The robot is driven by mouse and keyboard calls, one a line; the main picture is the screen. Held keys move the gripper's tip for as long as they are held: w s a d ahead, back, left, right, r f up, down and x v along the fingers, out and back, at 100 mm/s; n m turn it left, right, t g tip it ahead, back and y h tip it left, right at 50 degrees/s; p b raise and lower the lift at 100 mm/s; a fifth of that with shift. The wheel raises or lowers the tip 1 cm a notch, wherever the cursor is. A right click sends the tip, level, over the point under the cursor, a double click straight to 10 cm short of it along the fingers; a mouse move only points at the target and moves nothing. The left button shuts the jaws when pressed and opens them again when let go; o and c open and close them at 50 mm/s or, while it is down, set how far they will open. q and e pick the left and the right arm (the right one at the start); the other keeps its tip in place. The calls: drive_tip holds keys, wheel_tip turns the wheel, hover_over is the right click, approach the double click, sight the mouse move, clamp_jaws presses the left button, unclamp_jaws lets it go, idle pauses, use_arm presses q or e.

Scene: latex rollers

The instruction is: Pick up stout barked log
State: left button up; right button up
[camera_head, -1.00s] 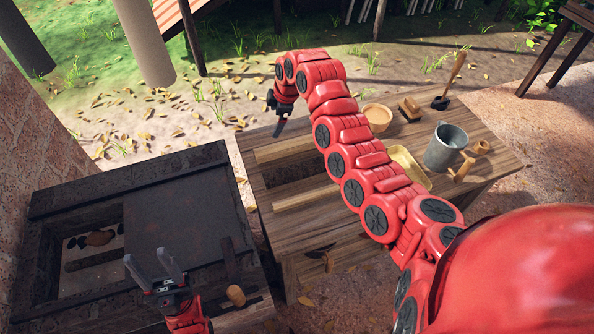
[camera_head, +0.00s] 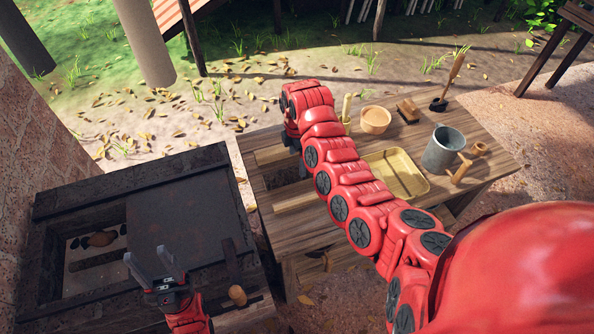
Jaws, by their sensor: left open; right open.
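No stout barked log can be made out for sure. A small brown lump (camera_head: 101,239) lies in the opening of the dark box at the left, too small to name. My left gripper (camera_head: 152,262) is open and empty over the box's dark lid, to the right of that opening. My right gripper (camera_head: 291,140) hangs low over the recess at the left end of the wooden table (camera_head: 350,245), mostly hidden by my red arm. Nothing shows held in it.
On the table stand a yellow tray (camera_head: 398,172), a grey metal mug (camera_head: 443,148), a wooden bowl (camera_head: 375,120), a brush block (camera_head: 408,110) and a long-handled tool (camera_head: 449,80). The dark box (camera_head: 185,225) stands left of the table.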

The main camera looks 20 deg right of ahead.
sight(297, 169)
drive_tip(key=shift+f, duration=0.65)
drive_tip(key=shift+w+f+p, duration=0.1)
drive_tip(key=shift+f+p, duration=0.35)
drive_tip(key=f, duration=0.3)
drive_tip(key=shift+w+p, duration=0.2)
drive_tip(key=shift+p, duration=0.15)
drive_tip(key=shift+f, duration=0.7)
clamp_jaws()
